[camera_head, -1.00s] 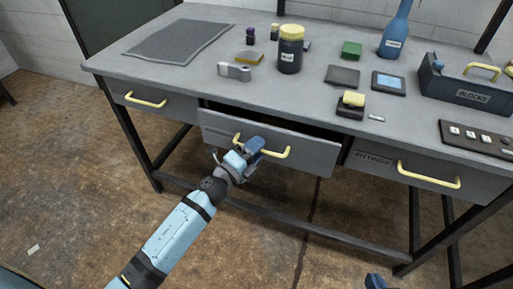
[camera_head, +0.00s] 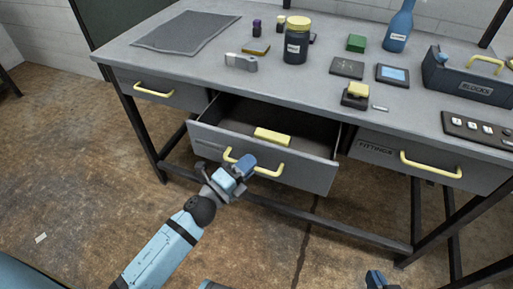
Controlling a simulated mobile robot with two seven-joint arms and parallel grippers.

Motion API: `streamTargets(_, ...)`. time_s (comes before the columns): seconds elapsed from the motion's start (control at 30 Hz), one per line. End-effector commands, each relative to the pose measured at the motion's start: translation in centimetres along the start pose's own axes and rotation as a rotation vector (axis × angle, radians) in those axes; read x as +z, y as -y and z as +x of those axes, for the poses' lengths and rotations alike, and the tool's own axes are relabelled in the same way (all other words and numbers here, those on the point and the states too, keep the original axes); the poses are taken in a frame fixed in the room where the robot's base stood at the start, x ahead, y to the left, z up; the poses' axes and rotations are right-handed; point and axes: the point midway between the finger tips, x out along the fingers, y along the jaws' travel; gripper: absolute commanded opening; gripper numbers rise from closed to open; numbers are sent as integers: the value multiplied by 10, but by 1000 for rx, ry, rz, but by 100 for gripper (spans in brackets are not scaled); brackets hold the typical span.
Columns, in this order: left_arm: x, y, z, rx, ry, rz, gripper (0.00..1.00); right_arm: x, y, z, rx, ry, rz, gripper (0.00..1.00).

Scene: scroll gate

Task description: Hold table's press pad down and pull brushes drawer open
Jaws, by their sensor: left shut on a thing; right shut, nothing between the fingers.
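The middle drawer (camera_head: 215,143) of the grey table stands well open; its label is too small to read. A yellow block-like object (camera_head: 272,136) lies inside it. My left gripper (camera_head: 240,165) is shut on the drawer's yellow handle (camera_head: 268,171), near the handle's left part. My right gripper (camera_head: 376,280) shows only as blue-and-dark tips at the bottom edge, shut and empty, well below the table. A small black block with a yellow top (camera_head: 357,90), possibly the press pad, sits near the table's front edge with no gripper on it.
The left drawer (camera_head: 178,94) and the FITTINGS drawer (camera_head: 375,151) are shut. On the table are a grey mat (camera_head: 187,32), a dark jar (camera_head: 296,48), a blue bottle (camera_head: 398,28), a BLOCKS carrier (camera_head: 470,88) and a switch panel (camera_head: 480,129).

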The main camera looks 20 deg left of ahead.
Motion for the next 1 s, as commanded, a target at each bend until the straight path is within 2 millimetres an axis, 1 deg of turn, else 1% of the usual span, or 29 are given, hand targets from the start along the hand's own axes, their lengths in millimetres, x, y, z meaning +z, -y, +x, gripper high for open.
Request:
streamTargets(0.03,-4,0,-11,2,1,-2,0,0,0,1,0,-3,-1,0)
streamTargets(0.1,-9,2,-21,2,1,-2,0,-1,-1,2,0,-7,-2,0)
streamTargets(0.2,-12,5,-29,2,0,-1,0,-3,-1,3,-1,-12,-2,0)
streamTargets(0.53,-13,7,-31,0,0,1,0,-4,0,2,-3,-13,-2,0)
streamTargets(0.57,-13,7,-31,0,0,2,15,-4,0,2,-3,-13,-2,0)
streamTargets(0.6,-12,7,-31,0,0,1,24,-4,0,2,-3,-13,-2,0)
streamTargets(0.67,-12,7,-31,0,0,1,38,-3,0,2,-3,-13,-2,0)
streamTargets(0.9,-12,7,-31,-1,0,1,38,-4,0,2,-3,-13,-2,0)
streamTargets(1.0,-13,7,-34,0,0,0,38,-3,0,2,-3,-13,-1,0)
